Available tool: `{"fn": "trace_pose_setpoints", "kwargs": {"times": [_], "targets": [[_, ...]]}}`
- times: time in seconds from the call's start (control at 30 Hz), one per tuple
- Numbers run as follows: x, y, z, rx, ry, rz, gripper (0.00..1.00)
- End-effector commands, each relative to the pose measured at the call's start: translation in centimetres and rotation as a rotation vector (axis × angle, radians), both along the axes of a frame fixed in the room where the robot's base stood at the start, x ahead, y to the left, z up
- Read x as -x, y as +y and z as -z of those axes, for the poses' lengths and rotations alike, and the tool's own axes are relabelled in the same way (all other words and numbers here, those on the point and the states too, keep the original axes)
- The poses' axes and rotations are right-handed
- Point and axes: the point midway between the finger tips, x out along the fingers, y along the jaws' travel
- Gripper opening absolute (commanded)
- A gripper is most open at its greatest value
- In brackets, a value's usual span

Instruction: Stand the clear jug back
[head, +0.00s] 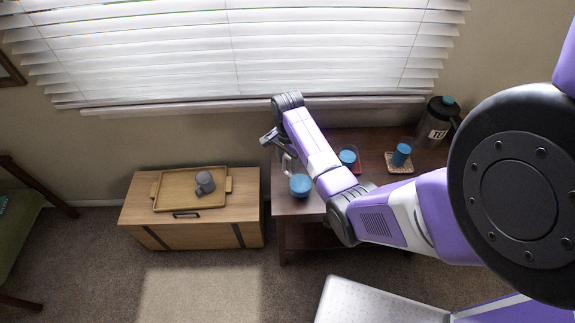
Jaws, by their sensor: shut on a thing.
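The clear jug (300,185) with blue contents shows at the left edge of the dark table (375,178). A pale clear part like its handle reaches up toward my gripper (281,148). My gripper is shut on the jug at that upper side. My forearm hides part of the space to its right. I cannot tell from this view whether the jug touches the table or how far it tilts.
A clear cup with blue contents (347,156) stands on a red coaster (357,166), another (402,153) on a patterned coaster (392,168). A dark lidded bottle (434,128) stands behind. Left, a wooden chest (135,205) bears a tray (222,173) with a grey mug (205,183).

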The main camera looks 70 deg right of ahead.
Motion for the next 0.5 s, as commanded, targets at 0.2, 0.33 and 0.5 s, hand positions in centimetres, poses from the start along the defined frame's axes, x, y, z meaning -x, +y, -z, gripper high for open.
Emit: {"fn": "trace_pose_setpoints", "kwargs": {"times": [0.2, 0.33, 0.5], "targets": [[0.0, 0.3, 2.3, 0.002, -0.002, 0.002, 0.0], [0.0, 0.3, 2.1, 0.003, -0.002, 0.002, 0.0], [0.0, 0.3, 2.2, 0.002, -0.002, 0.002, 0.0]]}}
